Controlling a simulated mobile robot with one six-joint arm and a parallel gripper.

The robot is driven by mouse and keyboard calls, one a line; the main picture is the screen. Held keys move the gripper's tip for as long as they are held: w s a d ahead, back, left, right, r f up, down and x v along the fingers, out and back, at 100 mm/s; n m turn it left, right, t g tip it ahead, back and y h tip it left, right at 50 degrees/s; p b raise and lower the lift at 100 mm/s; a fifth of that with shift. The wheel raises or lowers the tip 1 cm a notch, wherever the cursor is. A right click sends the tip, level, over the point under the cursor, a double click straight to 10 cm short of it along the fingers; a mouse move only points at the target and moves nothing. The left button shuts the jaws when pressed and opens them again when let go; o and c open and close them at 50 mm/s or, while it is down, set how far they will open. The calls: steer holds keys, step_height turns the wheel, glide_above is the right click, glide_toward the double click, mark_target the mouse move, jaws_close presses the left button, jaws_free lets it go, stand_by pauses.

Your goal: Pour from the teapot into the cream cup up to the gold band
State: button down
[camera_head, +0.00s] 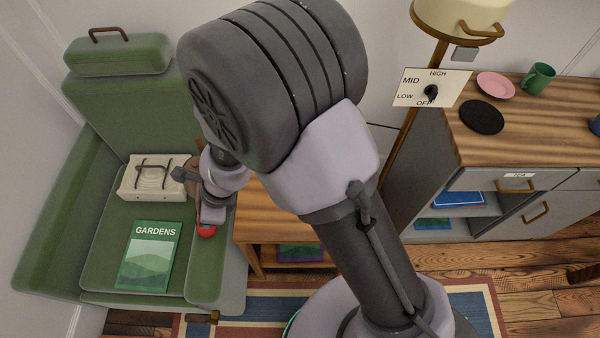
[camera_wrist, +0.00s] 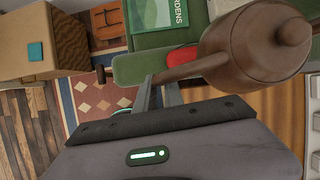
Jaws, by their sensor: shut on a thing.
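The brown teapot (camera_wrist: 258,45) fills the upper right of the wrist view, with its round lid and knob showing. A straight brown handle reaches left from its body to my gripper (camera_wrist: 158,92), whose fingers are shut on it. In the head view the teapot (camera_head: 193,170) is mostly hidden behind my gripper (camera_head: 203,200), beside the green armchair. I cannot make out the cream cup or its gold band in either view. No liquid shows.
The green armchair (camera_head: 160,220) holds a cream box-like thing (camera_head: 150,178) and a green GARDENS book (camera_head: 150,250). A red thing (camera_head: 206,231) lies near its right arm. A low wooden table (camera_head: 262,222) is partly behind my arm. A cabinet (camera_head: 540,130) stands right.

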steer(key=s+d+f+m+t+b, duration=0.2)
steer(key=s+d+f+m, duration=0.4)
steer(key=d+f, duration=0.3)
steer(key=shift+f+m+t+h+b, duration=0.15)
steer(key=shift+m+t+h+b, duration=0.15)
steer(key=shift+m+h+b, duration=0.1)
steer(key=shift+s, duration=0.1)
